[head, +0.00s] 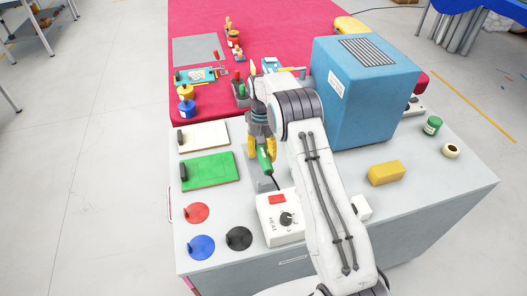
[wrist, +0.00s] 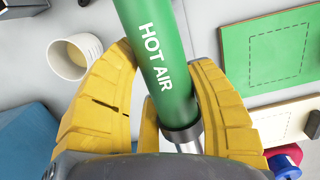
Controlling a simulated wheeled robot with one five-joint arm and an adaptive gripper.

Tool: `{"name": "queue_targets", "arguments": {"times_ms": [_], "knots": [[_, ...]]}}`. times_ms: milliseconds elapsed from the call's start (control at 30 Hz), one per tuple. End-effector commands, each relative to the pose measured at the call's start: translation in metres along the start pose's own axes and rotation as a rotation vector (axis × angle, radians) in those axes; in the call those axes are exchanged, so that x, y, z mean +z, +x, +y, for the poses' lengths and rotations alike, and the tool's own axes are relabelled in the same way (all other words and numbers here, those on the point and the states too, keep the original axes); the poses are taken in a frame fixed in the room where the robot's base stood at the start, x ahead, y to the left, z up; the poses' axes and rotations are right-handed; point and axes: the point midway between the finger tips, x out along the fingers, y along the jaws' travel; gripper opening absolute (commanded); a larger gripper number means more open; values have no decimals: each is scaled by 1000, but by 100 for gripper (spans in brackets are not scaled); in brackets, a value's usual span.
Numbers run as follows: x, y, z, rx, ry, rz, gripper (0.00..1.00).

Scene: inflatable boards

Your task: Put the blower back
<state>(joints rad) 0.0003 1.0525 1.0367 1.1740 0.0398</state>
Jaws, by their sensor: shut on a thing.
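The blower is a green tube marked HOT AIR (wrist: 155,45) with a metal nozzle, seen close up in the wrist view. In the head view the blower (head: 265,161) hangs tilted below my gripper (head: 261,146). My gripper's yellow fingers (wrist: 150,105) are shut around the blower in the wrist view. A grey block (head: 264,184), perhaps its holder, stands just below the blower in the head view; I cannot tell whether they touch. A dark cord runs from the blower to the white HEAT box (head: 270,228), which has a red switch and a dial.
A green board (head: 208,171) and a cream board (head: 204,136) lie at left. Red (head: 197,213), blue (head: 201,247) and black (head: 239,238) discs lie in front. A tall blue box (head: 365,95) and a yellow sponge-like block (head: 386,172) stand to the right. My arm hides part of the bench.

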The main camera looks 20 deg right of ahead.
Motion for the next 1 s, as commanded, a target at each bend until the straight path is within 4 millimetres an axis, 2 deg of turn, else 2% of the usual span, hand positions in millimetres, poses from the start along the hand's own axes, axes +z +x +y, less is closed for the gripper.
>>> {"name": "queue_targets", "arguments": {"times_ms": [700, 1000], "knots": [[-7, 53, 0, 0, 0, 1, 18], [-8, 61, 0, 0, 0, 2, 18]]}}
